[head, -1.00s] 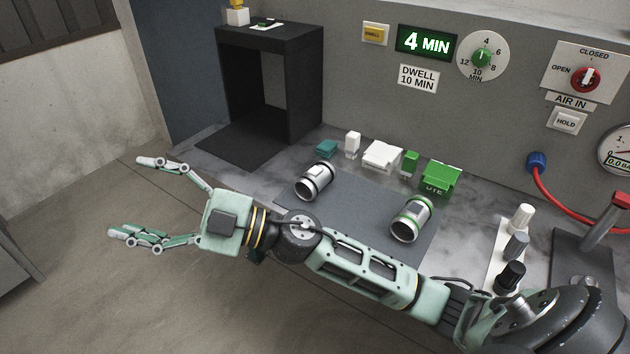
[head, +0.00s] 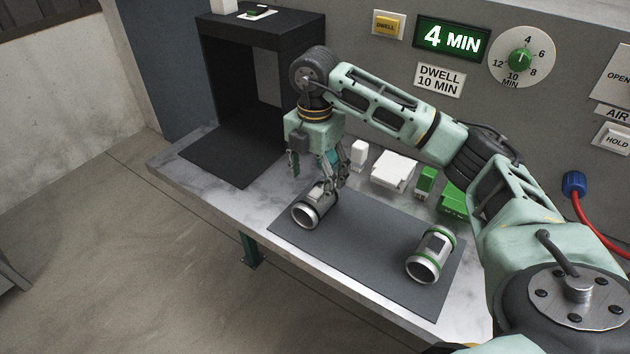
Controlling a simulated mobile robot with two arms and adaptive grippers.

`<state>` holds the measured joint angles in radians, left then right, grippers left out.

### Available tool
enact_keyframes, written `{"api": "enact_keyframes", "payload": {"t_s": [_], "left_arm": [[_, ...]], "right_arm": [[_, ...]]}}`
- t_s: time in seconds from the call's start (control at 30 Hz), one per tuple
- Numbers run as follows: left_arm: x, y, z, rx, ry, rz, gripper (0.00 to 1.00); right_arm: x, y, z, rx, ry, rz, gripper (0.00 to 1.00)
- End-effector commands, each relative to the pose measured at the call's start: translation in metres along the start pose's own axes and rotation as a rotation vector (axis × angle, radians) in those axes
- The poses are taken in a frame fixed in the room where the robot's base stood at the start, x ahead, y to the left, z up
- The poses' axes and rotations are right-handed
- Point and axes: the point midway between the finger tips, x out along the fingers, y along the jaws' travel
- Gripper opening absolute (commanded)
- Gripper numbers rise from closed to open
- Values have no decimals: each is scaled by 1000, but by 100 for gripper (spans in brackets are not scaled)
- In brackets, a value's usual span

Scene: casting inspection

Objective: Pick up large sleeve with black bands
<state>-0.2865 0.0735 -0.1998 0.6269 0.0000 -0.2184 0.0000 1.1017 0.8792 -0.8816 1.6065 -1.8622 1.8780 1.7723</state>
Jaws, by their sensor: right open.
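The sleeve with black bands (head: 308,213) is a silver cylinder lying on its side at the left end of the grey mat (head: 360,243). A second silver sleeve, with green bands (head: 430,255), lies at the mat's right end. My right gripper (head: 325,188) points down just above and behind the black-banded sleeve, its fingers apart. The fingers overlap the sleeve's far end in the picture; I cannot tell whether they touch it. My left gripper is not in view.
A black open-fronted box (head: 262,80) stands at the back left. White blocks (head: 394,171) and green blocks (head: 426,182) stand behind the mat, partly behind my arm. A red hose (head: 597,222) is at the right. The mat's middle is clear.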

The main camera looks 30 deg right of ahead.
Motion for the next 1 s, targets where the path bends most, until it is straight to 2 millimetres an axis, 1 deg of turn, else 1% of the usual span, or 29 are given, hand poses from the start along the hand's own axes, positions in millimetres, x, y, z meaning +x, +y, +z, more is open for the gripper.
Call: {"api": "enact_keyframes", "payload": {"t_s": [0.03, 0.1, 0.17, 0.2, 0.27, 0.3, 0.4, 0.47, 0.53, 0.57, 0.63, 0.7, 0.8, 0.83, 0.93, 1.0], "left_arm": [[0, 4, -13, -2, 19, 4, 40], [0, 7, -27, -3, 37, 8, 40], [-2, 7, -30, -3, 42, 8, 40], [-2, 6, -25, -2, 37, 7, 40], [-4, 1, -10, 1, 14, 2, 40], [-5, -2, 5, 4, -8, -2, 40], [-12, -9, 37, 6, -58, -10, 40], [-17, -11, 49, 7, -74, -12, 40], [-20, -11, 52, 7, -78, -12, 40], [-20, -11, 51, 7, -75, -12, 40], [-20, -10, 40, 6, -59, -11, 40], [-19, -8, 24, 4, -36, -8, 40], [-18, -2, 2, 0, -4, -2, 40], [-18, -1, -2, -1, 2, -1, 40], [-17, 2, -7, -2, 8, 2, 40], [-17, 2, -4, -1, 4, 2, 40]], "right_arm": [[0, -1, 2, 4, -5, -5, 72], [4, -2, 2, 7, -8, -9, 72], [11, -3, 2, 7, -8, -12, 72], [15, -3, 2, 7, -8, -11, 72], [22, -3, 2, 7, -7, -11, 72], [26, -4, 2, 6, -7, -11, 72], [38, -5, 1, 6, -6, -12, 72], [47, -6, 1, 5, -6, -12, 72], [58, -6, 0, 4, -5, -11, 72], [63, -6, 0, 4, -5, -9, 72], [71, -6, 1, 4, -6, -9, 72], [75, -5, 1, 4, -6, -6, 72], [77, -5, 1, 4, -6, -6, 72], [77, -5, 1, 4, -6, -6, 72], [77, -5, 1, 4, -6, -6, 72], [77, -5, 1, 4, -6, -6, 66]]}}
